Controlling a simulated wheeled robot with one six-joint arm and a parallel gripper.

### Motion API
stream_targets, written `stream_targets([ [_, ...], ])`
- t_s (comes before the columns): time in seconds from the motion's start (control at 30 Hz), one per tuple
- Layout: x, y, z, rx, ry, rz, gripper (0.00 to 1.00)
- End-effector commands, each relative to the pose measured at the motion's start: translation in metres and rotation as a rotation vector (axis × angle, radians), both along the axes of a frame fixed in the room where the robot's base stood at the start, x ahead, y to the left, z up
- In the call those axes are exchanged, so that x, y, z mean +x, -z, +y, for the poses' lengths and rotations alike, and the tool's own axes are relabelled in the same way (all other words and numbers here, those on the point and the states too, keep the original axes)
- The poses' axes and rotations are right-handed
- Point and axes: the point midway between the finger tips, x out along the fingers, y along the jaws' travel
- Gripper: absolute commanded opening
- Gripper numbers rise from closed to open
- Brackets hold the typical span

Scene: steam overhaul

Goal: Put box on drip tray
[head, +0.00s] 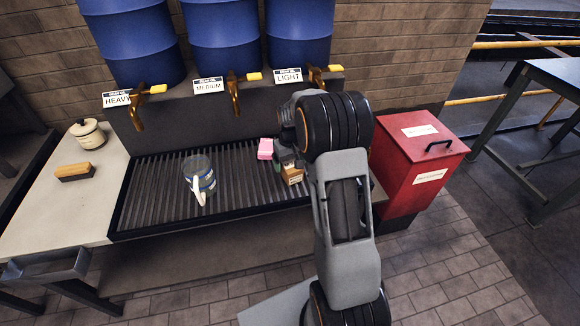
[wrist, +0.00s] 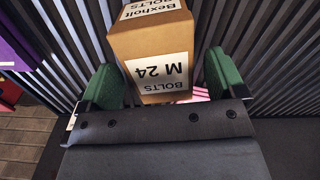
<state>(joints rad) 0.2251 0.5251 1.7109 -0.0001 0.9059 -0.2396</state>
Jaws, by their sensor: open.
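The box (head: 292,176) is small and brown cardboard with a white label. It appears to stand on the drip tray (head: 150,205), at the right end of its slats. In the wrist view the box (wrist: 150,45) reads "Bexholt BOLTS M 24", upside down. My gripper (head: 287,161) is at the box in the head view, partly hidden by my arm. In the wrist view its green fingers (wrist: 163,82) are open, one on each side of the box. A gap shows at the right finger; the left finger is very close, and contact is unclear.
A pink block (head: 265,148) lies on the tray just left of my gripper. A glass jug (head: 200,178) stands further left on the slats. Blue drums with brass taps (head: 235,92) are behind. A red bin (head: 415,160) stands to the right. The tray's middle is clear.

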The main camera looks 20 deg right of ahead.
Motion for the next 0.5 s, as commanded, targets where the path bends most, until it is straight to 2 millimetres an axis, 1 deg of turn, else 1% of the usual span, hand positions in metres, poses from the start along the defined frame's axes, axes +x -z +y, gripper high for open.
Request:
stream_targets([
  [0.03,0.001,-0.012,0.000,-0.001,0.000,-0.005,0.89],
  [0.2,0.001,-0.045,0.000,-0.001,0.000,-0.005,0.89],
  [0.4,0.001,-0.075,0.000,-0.001,0.000,-0.004,0.89],
  [0.5,0.000,-0.084,0.000,-0.001,0.000,-0.003,0.89],
])
